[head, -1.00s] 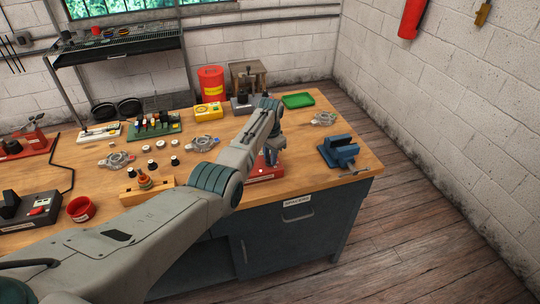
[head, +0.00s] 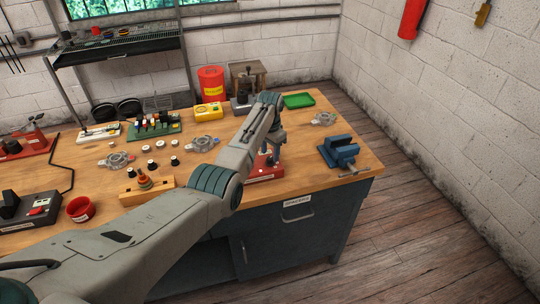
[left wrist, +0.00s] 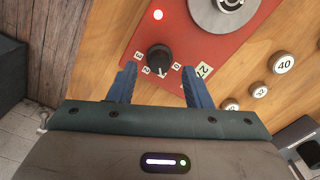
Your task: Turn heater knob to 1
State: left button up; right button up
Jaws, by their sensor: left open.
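The heater is a red box (head: 266,174) near the bench's front edge in the head view, partly hidden by my left arm. In the left wrist view its red panel (left wrist: 205,45) carries a black knob (left wrist: 158,58) with small number labels around it and a round metal plate (left wrist: 230,12) beyond. The knob's exact setting cannot be told. My left gripper (left wrist: 158,72) is open, its blue fingers apart on either side of the knob in the picture. I see no clear contact. It also shows over the heater in the head view (head: 269,157). My right gripper is out of view.
A blue vise (head: 338,151) stands right of the heater. Numbered round weights (left wrist: 282,62) lie beside it. Bare bench lies between heater and vise.

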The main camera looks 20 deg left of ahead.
aim_at(270, 158)
pick_arm(q)
notch_tip(270, 158, up, 9)
jog(key=b, duration=0.2)
jog(key=shift+f, duration=0.1)
